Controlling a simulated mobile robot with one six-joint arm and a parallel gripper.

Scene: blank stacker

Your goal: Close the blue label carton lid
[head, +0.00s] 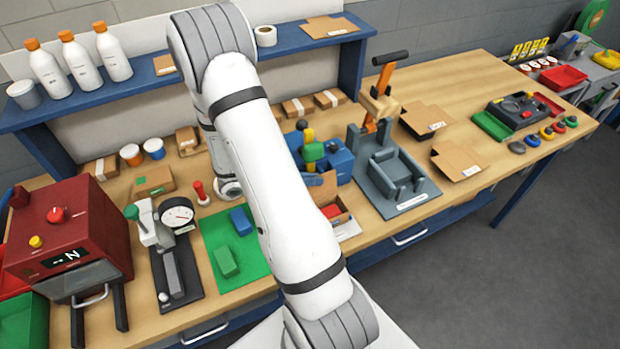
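An open brown carton (321,188) stands near the middle of the bench, just right of my arm. One flap stands up, and something red shows inside it. Its lower left part is hidden by my arm, and a pale patch shows at its front; I cannot make out a blue label. A closed carton with a green label (153,180) sits further left. My white arm crosses the middle of the view, and a wrist joint shows low behind it, left of the open carton. My gripper itself is hidden, so its fingers do not show.
A blue machine with green and yellow parts (338,160) stands behind the open carton. A grey fixture (395,178) is at its right. A green mat (245,268) with blocks, a gauge press (170,255) and a red machine (85,225) are left. Flat cartons (460,158) lie right.

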